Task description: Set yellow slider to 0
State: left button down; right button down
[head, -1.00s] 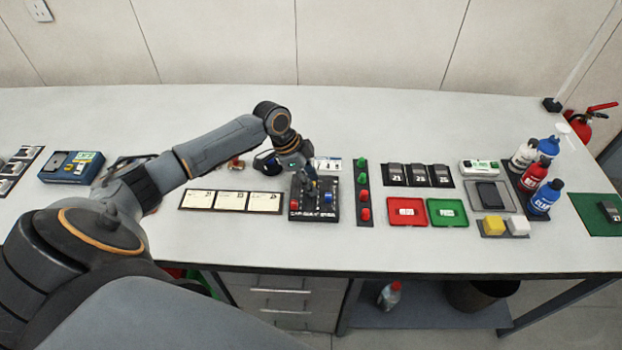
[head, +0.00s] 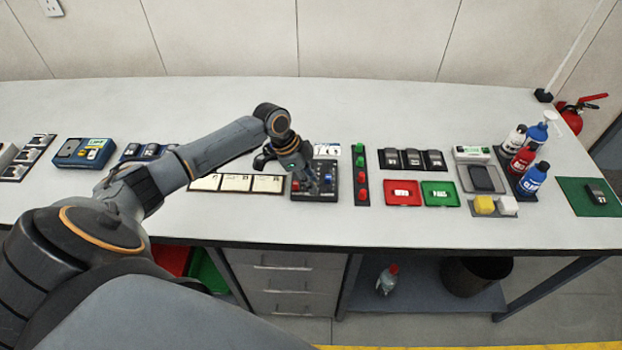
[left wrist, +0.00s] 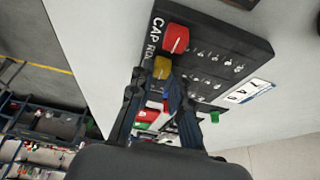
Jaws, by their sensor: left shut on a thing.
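The black slider panel (head: 331,169) lies on the bench, marked with rows of white figures. Its red slider knob (head: 295,186) and blue knob (head: 327,179) show in the head view. The left wrist view shows the panel (left wrist: 235,48) close up, with the red knob (left wrist: 175,38) at its lettered end. The yellow slider knob (left wrist: 162,68) is between the tips of my left gripper (left wrist: 155,80), which is shut on it. In the head view my left gripper (head: 309,176) reaches down onto the panel and hides the yellow knob. My right gripper is not in view.
White cards (head: 235,183) lie left of the panel. A strip of green and red buttons (head: 361,177) stands close on its right. Red (head: 403,201) and green trays (head: 440,202) lie further right, with bottles (head: 532,179) beyond. Clear bench lies behind the panel.

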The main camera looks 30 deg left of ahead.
pick_arm(q)
jog(key=shift+s+d+f, duration=0.2)
jog(key=shift+d+f, duration=0.05)
jog(key=shift+f, duration=0.05)
jog(key=c, duration=1.2)
grip_release()
jog(key=shift+s+r, duration=0.1)
jog(key=shift+r, duration=0.05)
jog(key=shift+w+a+r, duration=0.1)
jog(key=shift+w, duration=0.1)
jog(key=v, duration=1.1)
jog(key=shift+s+r, duration=0.15)
jog(key=shift+r, duration=0.2)
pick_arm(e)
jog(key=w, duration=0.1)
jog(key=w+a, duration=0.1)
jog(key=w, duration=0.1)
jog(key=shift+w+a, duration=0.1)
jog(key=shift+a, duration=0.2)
